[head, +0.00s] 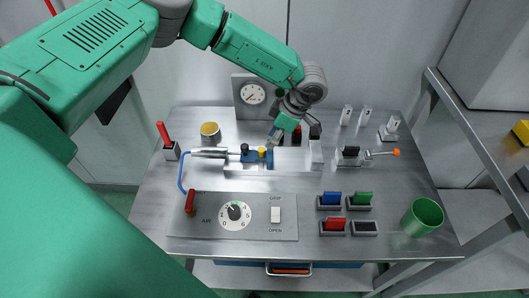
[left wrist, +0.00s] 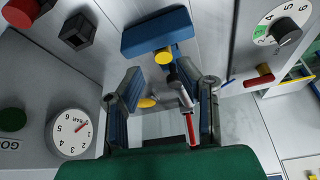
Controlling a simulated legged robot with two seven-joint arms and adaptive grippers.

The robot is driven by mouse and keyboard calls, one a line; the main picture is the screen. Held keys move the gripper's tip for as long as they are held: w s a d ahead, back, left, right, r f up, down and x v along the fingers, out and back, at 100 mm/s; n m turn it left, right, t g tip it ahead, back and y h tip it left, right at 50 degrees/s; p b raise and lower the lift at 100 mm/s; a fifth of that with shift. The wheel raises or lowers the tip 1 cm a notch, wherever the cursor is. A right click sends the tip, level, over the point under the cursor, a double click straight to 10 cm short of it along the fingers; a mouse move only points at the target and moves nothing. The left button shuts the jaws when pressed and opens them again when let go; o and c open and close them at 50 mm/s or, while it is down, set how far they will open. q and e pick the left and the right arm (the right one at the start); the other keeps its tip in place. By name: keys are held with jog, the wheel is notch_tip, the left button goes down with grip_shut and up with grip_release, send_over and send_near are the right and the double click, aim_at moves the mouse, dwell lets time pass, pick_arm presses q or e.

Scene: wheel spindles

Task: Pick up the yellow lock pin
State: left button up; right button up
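The yellow lock pin (head: 262,152) stands at the blue block (head: 250,158) on the pale fixture in the middle of the bench. In the left wrist view, a yellow knob (left wrist: 164,56) shows at the edge of the blue block (left wrist: 157,34), beyond the fingertips. My left gripper (head: 273,138) is just behind and above the pin, pointing down. Its two fingers (left wrist: 170,88) are apart, with nothing held. A second small yellow piece (left wrist: 147,102) shows between the fingers; I cannot tell what it is. My right gripper is not in view.
A black knob (head: 244,148) stands close left of the pin. A silver cylinder (head: 209,153) with a blue hose lies left. A gauge panel (head: 250,97) stands behind. The control panel (head: 232,216) is in front; colored blocks and a green cup (head: 423,217) are right.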

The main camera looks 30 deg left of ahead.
aim_at(260, 149)
pick_arm(q)
jog(key=a+f, duration=0.1)
jog(key=f, duration=0.1)
jog(key=s+a+f, duration=0.1)
jog(key=a+f, duration=0.1)
jog(key=shift+s+f, duration=0.15)
jog(key=shift+f, duration=0.3)
jog(key=shift+d, duration=0.4)
jog(key=shift+r, duration=0.1)
jog(key=c, duration=0.7)
jog(key=shift+a, duration=0.45)
notch_tip(260, 149, up, 10)
